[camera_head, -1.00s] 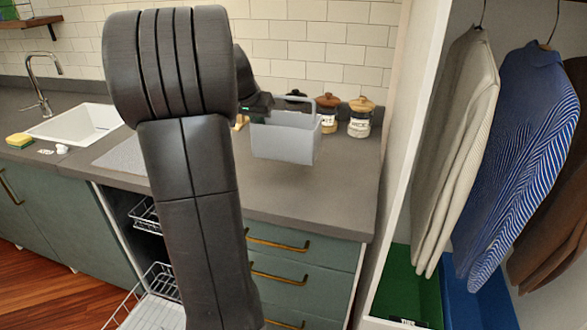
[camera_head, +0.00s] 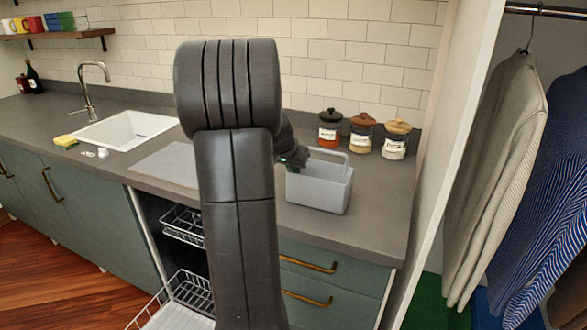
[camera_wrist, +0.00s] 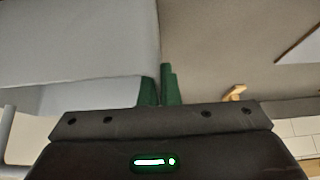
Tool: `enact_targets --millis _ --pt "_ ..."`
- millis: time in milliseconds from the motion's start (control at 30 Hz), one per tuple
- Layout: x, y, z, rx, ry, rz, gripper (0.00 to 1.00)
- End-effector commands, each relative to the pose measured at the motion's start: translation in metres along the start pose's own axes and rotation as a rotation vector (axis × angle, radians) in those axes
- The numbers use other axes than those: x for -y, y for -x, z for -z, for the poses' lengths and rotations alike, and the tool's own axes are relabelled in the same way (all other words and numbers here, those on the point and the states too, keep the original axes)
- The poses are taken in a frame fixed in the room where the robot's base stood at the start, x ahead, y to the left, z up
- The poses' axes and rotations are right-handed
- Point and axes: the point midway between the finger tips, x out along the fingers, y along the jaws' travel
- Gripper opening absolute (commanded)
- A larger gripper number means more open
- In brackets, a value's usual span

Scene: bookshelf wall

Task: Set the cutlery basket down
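The cutlery basket (camera_head: 318,190) is a light grey open box with a raised handle. In the head view it is upright at the counter (camera_head: 378,220), to the right of my arm and near the front edge. Its base looks at or very close to the worktop; I cannot tell whether it touches. My gripper (camera_head: 296,160) is at the basket's upper left side. In the wrist view its green fingertips (camera_wrist: 159,86) are close together at the edge of the basket wall (camera_wrist: 75,45), shut on it. My arm hides part of the counter.
Three lidded jars (camera_head: 362,135) stand behind the basket by the tiled wall. A grey mat (camera_head: 165,165) and the white sink (camera_head: 125,130) lie to the left. An open dishwasher with wire racks (camera_head: 190,290) is below. A wardrobe panel (camera_head: 445,150) bounds the right.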

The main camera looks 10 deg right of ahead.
Motion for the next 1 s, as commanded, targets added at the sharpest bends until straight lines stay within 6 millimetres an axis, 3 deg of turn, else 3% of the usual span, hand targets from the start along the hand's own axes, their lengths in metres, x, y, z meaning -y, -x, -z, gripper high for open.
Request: enact_targets --millis 167,200,300,667,767,1000 --pt "0.0 -0.004 -0.002 -0.001 0.0 0.0 0.0" --pt "0.0 -0.003 -0.002 0.0 0.0 0.0 0.1" --pt "0.0 -0.002 -0.002 0.0 0.0 0.0 0.24" --pt "0.0 0.002 0.001 0.0 0.0 0.0 0.24" --pt "0.001 0.014 0.001 -0.003 0.0 0.002 0.24" --pt "0.001 0.066 0.001 -0.004 -0.001 0.003 0.24"
